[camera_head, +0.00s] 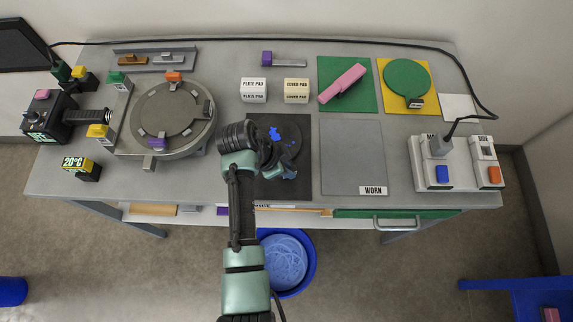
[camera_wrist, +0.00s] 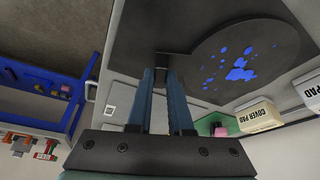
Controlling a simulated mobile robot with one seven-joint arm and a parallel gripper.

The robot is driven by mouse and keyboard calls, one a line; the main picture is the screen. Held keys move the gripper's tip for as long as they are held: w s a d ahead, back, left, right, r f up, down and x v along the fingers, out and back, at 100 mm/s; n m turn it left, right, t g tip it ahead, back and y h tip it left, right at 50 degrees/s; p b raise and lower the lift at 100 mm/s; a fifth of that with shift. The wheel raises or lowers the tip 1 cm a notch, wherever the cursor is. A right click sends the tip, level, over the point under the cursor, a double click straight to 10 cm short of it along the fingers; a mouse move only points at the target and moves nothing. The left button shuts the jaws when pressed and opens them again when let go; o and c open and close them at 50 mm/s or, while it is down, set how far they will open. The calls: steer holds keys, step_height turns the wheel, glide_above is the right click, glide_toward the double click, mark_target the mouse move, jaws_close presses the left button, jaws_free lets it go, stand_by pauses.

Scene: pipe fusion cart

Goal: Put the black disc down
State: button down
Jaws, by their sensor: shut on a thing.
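The black disc (camera_head: 290,138) has blue spots on its face and is over the dark mat (camera_head: 258,188) at the middle of the bench. In the wrist view the disc (camera_wrist: 215,72) shows large, with a small tab between my fingers. My gripper (camera_head: 286,168) is shut on this tab, at the disc's near side; it also shows in the wrist view (camera_wrist: 162,78). My arm and gripper hide part of the disc and mat. I cannot tell whether the disc touches the mat.
A grey mat labelled WORN (camera_head: 345,150) lies to the right. A round clamp fixture (camera_head: 190,145) stands to the left. White and cream pad boxes (camera_head: 254,90) (camera_head: 296,90) stand behind. A green paddle (camera_head: 407,78) lies on a yellow mat. A switch box (camera_head: 432,172) sits at right.

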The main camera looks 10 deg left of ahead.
steer(key=c, duration=0.8)
jaws_free()
steer(key=shift+c, duration=0.2)
